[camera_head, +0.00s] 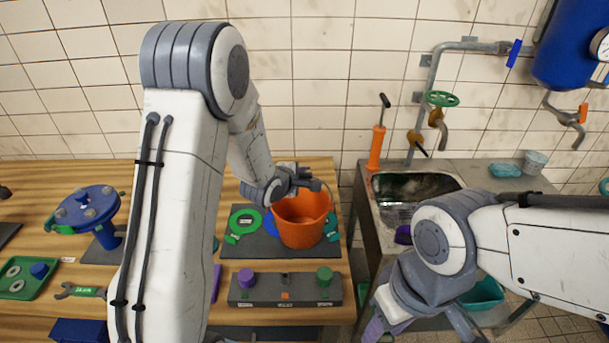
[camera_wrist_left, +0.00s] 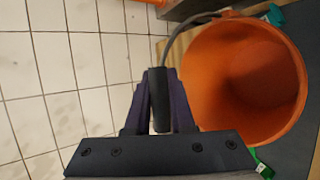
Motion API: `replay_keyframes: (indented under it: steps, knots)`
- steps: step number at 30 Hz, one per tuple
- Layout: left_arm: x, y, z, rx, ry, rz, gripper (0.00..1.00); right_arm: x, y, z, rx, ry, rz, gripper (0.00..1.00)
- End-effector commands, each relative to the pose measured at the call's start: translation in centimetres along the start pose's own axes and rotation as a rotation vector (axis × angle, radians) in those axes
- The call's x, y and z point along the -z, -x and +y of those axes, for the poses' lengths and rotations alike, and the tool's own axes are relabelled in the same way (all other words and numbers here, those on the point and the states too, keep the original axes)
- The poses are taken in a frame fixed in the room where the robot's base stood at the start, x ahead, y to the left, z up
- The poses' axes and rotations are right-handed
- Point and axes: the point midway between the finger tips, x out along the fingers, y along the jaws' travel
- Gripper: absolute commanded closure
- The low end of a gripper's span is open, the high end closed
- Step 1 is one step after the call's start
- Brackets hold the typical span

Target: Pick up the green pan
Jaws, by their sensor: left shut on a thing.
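My left gripper (camera_head: 303,183) is at the upper rim of an orange bucket (camera_head: 302,222) on the workbench side. In the left wrist view its fingers (camera_wrist_left: 160,100) are shut on the black grip of the bucket's thin wire handle (camera_wrist_left: 178,38). The bucket's open mouth (camera_wrist_left: 245,80) faces the wrist camera. I cannot tell whether the bucket rests on the grey mat (camera_head: 262,245). No thing is clearly a green pan; a teal basin (camera_head: 483,293) shows at the lower right, partly behind my right arm. My right gripper (camera_head: 374,328) is cut off by the bottom edge.
A green tray (camera_head: 20,290) with parts and a blue flanged fitting (camera_head: 88,210) are on the left of the wooden bench. A grey block with knobs (camera_head: 285,290) lies in front of the bucket. The metal sink (camera_head: 410,190) and pipes stand right of the bench.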

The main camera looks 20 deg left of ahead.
Motion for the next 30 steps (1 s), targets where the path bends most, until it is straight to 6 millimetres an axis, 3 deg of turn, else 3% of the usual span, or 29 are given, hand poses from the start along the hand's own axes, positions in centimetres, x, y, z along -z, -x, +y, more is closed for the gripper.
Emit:
replay_keyframes:
  steps: [1, 2, 4, 17, 23, 30]
  knots:
    - [0.0, -0.1, -0.5, 0.012, 0.000, 0.001, 1.00, 0.0, -0.1, 0.0, 0.000, 0.000, 0.000, 0.55]
    - [0.0, -0.1, -0.6, 0.015, 0.001, 0.001, 0.75, 0.0, -0.1, 0.0, 0.000, 0.000, 0.000, 0.55]
    - [0.0, -0.1, -0.7, 0.016, 0.001, 0.001, 0.48, 0.0, -0.1, 0.0, 0.000, 0.000, 0.000, 0.55]
    - [0.0, 0.6, -0.4, 0.009, 0.000, 0.001, 0.48, 0.0, -0.3, 0.0, 0.000, 0.000, 0.000, 0.55]
    - [0.1, 3.6, -0.3, 0.005, 0.000, 0.002, 0.48, -0.1, -1.1, 0.1, 0.000, 0.001, 0.000, 0.55]
    - [0.1, 8.8, -0.1, 0.004, -0.001, 0.002, 0.48, -0.1, -1.5, 0.1, 0.000, 0.001, 0.000, 0.55]
